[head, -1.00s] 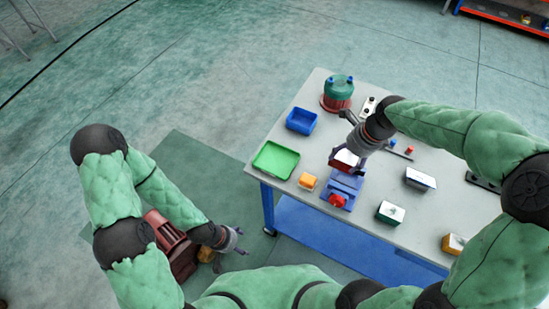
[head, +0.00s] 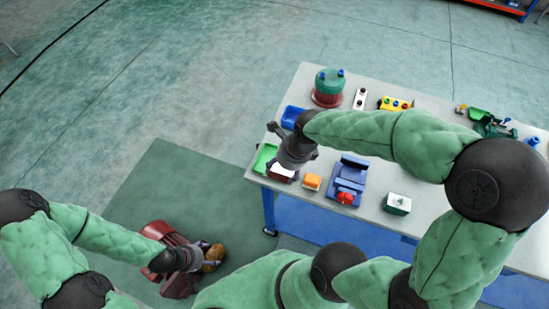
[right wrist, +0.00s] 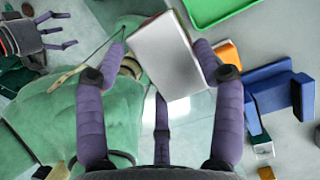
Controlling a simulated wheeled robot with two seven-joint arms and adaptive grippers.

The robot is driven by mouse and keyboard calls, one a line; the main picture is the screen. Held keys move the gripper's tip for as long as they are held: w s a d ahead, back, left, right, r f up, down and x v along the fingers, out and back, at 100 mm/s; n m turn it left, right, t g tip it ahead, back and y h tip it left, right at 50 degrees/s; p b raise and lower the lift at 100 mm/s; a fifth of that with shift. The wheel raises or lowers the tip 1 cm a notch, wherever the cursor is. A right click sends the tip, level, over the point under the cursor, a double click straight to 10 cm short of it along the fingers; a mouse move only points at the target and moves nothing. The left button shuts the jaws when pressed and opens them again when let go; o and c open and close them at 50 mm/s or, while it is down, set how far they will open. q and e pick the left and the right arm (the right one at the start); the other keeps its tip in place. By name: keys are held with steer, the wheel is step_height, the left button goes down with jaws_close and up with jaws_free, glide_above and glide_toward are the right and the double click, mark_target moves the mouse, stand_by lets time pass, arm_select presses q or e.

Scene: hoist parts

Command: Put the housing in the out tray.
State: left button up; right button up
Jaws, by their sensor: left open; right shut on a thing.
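My right gripper (head: 284,168) is shut on a box-shaped part with a pale top, which I take to be the housing (head: 282,173). In the right wrist view the housing (right wrist: 163,55) is a light grey block between the fingers, tilted in the picture. In the head view it is at the right edge of the green tray (head: 264,157), partly hidden by the gripper; I cannot tell its height. A blue tray (head: 291,117) is behind; which tray is the out tray is not marked. My left gripper (head: 214,252) is open, low at the left, away from the table.
An orange block (head: 312,181) and a blue vise (head: 347,180) with a red knob are right of the housing. A green box (head: 397,203) is further right. A green-and-red drum (head: 328,87) stands behind. A dark red object (head: 172,250) is near my left gripper.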

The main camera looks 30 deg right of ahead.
steer(key=shift+w+d+f+b, duration=0.4)
steer(key=shift+w+d+f, duration=0.3)
steer(key=shift+w+f, duration=0.95)
steer(key=shift+w+d+f+b, duration=0.4)
steer(key=shift+w+d+f, duration=0.25)
steer(key=shift+w+f, duration=1)
steer(key=shift+w+d+f+b, duration=0.4)
steer(key=shift+w+d+f, duration=0.3)
steer(key=shift+w+f, duration=0.9)
steer(key=shift+x, duration=1.05)
steer(key=shift+w+d, duration=0.2)
steer(key=shift+b, duration=0.3)
steer(key=shift+f, duration=0.25)
steer(key=o, duration=1.6)
